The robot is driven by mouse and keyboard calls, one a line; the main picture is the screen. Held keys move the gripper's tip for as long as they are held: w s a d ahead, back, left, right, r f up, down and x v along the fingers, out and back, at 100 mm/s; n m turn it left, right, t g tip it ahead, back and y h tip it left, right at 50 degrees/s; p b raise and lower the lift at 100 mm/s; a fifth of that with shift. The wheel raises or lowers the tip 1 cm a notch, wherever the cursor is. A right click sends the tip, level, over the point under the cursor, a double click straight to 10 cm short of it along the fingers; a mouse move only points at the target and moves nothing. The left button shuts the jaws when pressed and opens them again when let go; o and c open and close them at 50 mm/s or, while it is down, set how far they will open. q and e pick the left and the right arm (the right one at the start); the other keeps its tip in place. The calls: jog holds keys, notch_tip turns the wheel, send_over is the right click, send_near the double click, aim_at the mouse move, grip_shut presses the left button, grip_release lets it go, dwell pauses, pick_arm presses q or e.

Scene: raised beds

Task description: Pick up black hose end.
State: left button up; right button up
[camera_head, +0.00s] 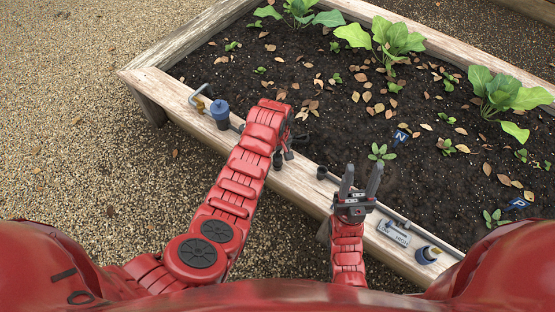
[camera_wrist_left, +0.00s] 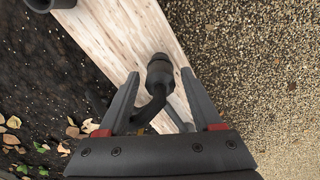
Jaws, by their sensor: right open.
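The black hose end (camera_wrist_left: 159,72) shows in the left wrist view as a dark rounded fitting with a bent stem running back toward my gripper. It lies over the wooden rim of the raised bed. My left gripper (camera_wrist_left: 160,78) is open, with the hose end between its two fingers and a visible gap on each side. In the head view my left gripper (camera_head: 284,153) is over the bed's near rim, and the hose end cannot be clearly told from the dark fingers there. My right gripper (camera_head: 361,178) is open and empty, with fingers pointing up over the rim.
The wooden rim (camera_head: 183,94) encloses dark soil with leafy plants and dry leaves. A blue-capped fitting (camera_head: 220,111) and a second one (camera_head: 427,254) sit on the near rim. A small black cup (camera_head: 321,172) stands between my grippers. Gravel (camera_head: 80,130) lies open at left.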

aim_at(277, 156)
pick_arm(q)
grip_shut()
jog(key=shift+r, duration=0.15)
jog(key=shift+r, duration=0.55)
notch_tip(277, 156, up, 3)
jog(key=shift+w+f+p, duration=0.1)
jog(key=shift+f+p, duration=0.1)
jog(key=shift+p, duration=0.15)
jog(key=s+d+r+p, duration=0.1)
jog(key=s+r+p, duration=0.1)
jog(key=s+p, duration=0.3)
jog(key=s+d+r+p, duration=0.1)
jog(key=s+p, duration=0.4)
jog(key=s, duration=0.6)
jog(key=shift+d+r, duration=0.2)
jog(key=shift+r, duration=0.6)
